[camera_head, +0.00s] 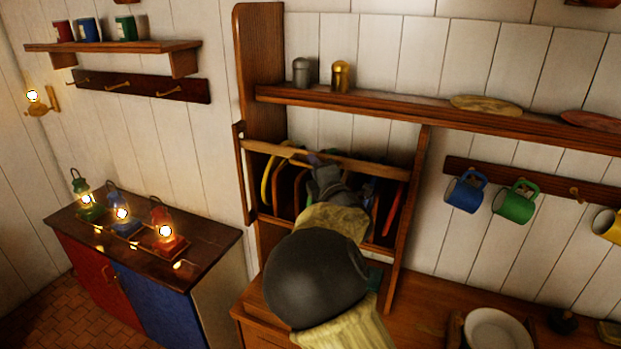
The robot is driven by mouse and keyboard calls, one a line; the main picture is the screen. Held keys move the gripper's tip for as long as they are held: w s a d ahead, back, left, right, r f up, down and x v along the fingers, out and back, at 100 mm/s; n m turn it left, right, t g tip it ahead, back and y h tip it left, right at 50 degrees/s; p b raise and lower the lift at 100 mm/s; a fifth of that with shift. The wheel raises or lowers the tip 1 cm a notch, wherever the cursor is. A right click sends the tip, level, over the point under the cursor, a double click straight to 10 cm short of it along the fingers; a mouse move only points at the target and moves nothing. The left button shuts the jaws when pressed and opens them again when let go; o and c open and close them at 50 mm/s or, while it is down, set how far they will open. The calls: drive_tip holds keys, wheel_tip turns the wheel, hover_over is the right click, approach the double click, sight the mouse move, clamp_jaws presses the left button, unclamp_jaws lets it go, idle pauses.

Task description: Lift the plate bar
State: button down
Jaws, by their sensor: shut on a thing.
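The plate bar (376,168) is a light wooden rail that runs across the front of the upright plate rack (412,200). Several plates stand on edge behind it, with a yellow plate (266,182) at the left and a red plate (393,212) at the right. My gripper (316,161) is at the middle of the bar and shut on it. My own wrist and arm hide the middle of the rack and part of the plates, and the fingertips are only partly visible.
A shelf (430,112) with a grey tin (302,72) and a brass tin (341,76) runs above the rack. Mugs hang at the right, including a blue mug (464,194). A white plate (497,331) is on the counter. Lit lanterns stand on the left cabinet (217,247).

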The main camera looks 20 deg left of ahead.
drive_tip(key=shift+r, duration=0.5)
drive_tip(key=c, duration=1.5)
unclamp_jaws()
drive_tip(key=shift+o, duration=0.2)
drive_tip(key=shift+f, duration=0.2)
drive_tip(key=shift+s+d+b, duration=0.2)
drive_tip(key=shift+s+b, duration=0.05)
drive_tip(key=shift+b, duration=0.05)
drive_tip(key=b+v, duration=0.7)
drive_tip(key=v, duration=0.9)
drive_tip(key=shift+s+d, duration=0.25)
drive_tip(key=shift+s, duration=0.05)
